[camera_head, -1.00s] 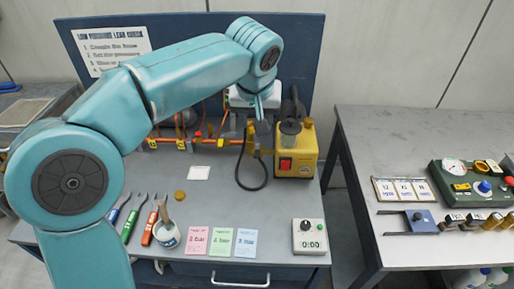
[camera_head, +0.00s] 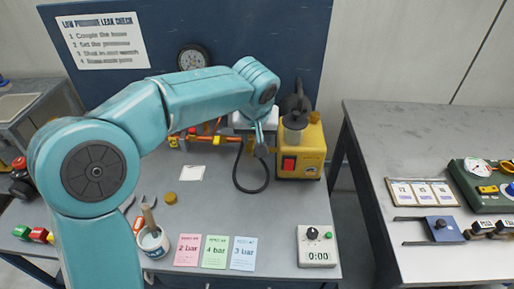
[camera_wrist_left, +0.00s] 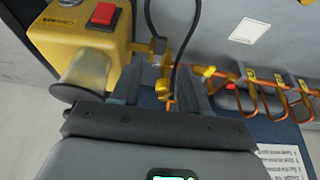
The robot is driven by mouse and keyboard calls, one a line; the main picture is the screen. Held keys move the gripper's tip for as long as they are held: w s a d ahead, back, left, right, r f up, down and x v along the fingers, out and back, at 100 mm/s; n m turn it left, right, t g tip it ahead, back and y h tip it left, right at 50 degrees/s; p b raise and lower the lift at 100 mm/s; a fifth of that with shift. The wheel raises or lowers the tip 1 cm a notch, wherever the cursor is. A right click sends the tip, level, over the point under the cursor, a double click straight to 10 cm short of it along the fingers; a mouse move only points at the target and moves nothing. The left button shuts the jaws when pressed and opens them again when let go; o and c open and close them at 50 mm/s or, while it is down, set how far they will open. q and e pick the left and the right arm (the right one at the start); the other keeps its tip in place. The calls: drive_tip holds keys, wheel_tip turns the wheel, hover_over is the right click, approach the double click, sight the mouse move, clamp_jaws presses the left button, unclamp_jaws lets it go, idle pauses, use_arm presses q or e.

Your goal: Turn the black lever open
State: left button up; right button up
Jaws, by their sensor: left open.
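My left gripper (camera_head: 262,142) is in front of the pipe row, just left of the yellow pump (camera_head: 303,150). In the left wrist view its two fingers (camera_wrist_left: 160,92) are apart, with a small brass fitting (camera_wrist_left: 163,88) showing between them. I see no contact. A yellow and dark block (camera_wrist_left: 157,46) sits beyond the fingertips, by the black hose (camera_wrist_left: 182,45). I cannot make out the black lever for certain; the arm and wrist hide part of the pipe row in the head view. My right gripper is not in view.
Orange pipes (camera_wrist_left: 262,80) with red and yellow parts run beside the fingers. A second table (camera_head: 400,150) stands right, across a gap.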

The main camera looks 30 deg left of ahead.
use_arm(q)
drive_tip(key=x, duration=0.6)
drive_tip(key=shift+w+f, duration=0.1)
drive_tip(key=shift+f, duration=0.3)
drive_tip(key=shift+w+a, duration=0.1)
drive_tip(key=shift+c, duration=0.6)
clamp_jaws()
